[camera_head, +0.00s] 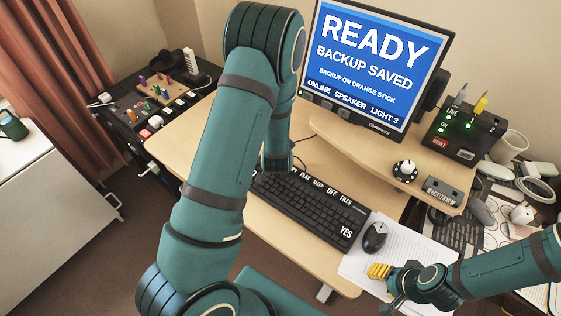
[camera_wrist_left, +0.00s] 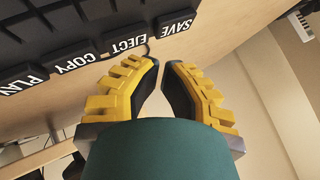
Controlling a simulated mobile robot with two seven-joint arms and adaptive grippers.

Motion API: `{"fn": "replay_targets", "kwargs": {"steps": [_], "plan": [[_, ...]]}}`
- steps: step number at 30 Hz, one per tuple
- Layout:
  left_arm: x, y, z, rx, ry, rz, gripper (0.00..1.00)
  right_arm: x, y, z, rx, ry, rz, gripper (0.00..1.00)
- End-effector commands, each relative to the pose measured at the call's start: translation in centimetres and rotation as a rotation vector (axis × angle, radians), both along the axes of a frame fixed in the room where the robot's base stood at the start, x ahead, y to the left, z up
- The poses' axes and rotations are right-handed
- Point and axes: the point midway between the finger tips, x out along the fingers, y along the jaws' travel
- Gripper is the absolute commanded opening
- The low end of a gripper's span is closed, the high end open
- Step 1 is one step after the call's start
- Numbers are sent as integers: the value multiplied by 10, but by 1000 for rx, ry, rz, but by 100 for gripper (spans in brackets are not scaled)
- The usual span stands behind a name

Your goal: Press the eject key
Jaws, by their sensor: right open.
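The EJECT key (camera_wrist_left: 126,43) is a dark key with white letters in the keyboard's end row, between SAVE (camera_wrist_left: 174,27) and COPY (camera_wrist_left: 76,64) in the left wrist view. My left gripper (camera_wrist_left: 162,64) has yellow fingers with tips almost together, empty. Its tips appear just below the EJECT and SAVE keys in that picture; I cannot tell if they touch anything. In the head view my left arm hides the gripper and the EJECT end of the black keyboard (camera_head: 318,215). My right gripper (camera_head: 380,272) is open and empty over papers near the mouse.
A monitor (camera_head: 370,65) reading READY, BACKUP SAVED stands behind the keyboard. A mouse (camera_head: 374,237) lies at its right. A black box with green lights and a RESET label (camera_head: 464,135) stands at the back right. Bare desk (camera_head: 175,140) lies left of my left arm.

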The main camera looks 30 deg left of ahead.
Motion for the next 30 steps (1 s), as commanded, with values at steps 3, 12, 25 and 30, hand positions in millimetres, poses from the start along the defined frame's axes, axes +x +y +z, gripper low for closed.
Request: {"fn": "replay_targets", "kwargs": {"steps": [3,12,25,30], "plan": [[0,0,0,0,0,0,0,0,0,0,0,0,0,47],[0,0,0,0,0,0,0,0,0,0,0,0,0,47],[0,0,-9,1,0,-1,0,0,0,-8,0,0,0,47],[0,0,-8,0,0,0,0,0,0,-7,0,0,0,47]]}}
